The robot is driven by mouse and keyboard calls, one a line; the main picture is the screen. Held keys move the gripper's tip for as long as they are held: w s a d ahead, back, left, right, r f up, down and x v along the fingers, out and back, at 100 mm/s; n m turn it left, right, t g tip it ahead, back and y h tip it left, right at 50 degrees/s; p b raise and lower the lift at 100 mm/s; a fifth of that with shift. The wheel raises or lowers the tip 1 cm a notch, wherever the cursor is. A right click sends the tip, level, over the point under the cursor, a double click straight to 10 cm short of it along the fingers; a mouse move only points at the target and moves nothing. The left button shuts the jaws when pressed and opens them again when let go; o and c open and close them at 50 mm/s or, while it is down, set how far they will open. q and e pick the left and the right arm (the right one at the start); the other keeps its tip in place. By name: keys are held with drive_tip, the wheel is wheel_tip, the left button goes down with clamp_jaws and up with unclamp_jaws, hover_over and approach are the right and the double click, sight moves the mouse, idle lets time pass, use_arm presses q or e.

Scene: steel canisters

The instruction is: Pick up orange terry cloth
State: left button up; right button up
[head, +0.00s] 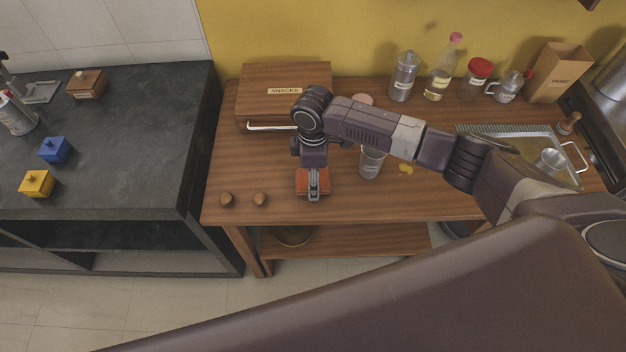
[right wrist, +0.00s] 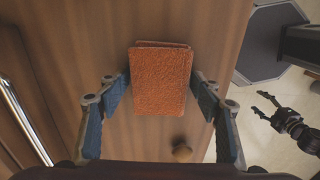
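The orange terry cloth (right wrist: 160,82) lies folded on the wooden table. In the head view, the cloth (head: 305,183) is partly hidden under my right gripper (head: 314,190). In the right wrist view, my right gripper (right wrist: 162,88) is open, with one blue-padded finger on each side of the cloth. Small gaps show between the fingertips and the cloth's edges, and I cannot tell the height above the table. My left gripper (right wrist: 263,104) shows at the right of the right wrist view, over the floor, with its fingers apart and nothing between them.
A wooden snacks box (head: 285,90) with a metal handle stands behind the cloth. A steel cup (head: 371,164) is to its right. Two small brown round items (head: 243,199) lie to its left near the front edge. Canisters and bottles line the back. A metal tray (head: 525,140) is at right.

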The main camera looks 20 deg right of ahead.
drive_tip(key=c, duration=1)
use_arm(q)
drive_tip(key=shift+s, duration=0.85)
use_arm(e)
drive_tip(key=shift+o, duration=0.2)
use_arm(q)
drive_tip(key=shift+w, duration=0.1)
use_arm(e)
drive_tip(key=shift+r, duration=0.15)
drive_tip(key=shift+r, duration=0.25)
use_arm(q)
drive_tip(key=shift+w+f+b, duration=0.25)
drive_tip(key=shift+f+b, duration=0.25)
drive_tip(key=shift+f, duration=0.05)
use_arm(e)
wheel_tip(320, 180, up, 19)
drive_tip(key=shift+r, duration=0.15)
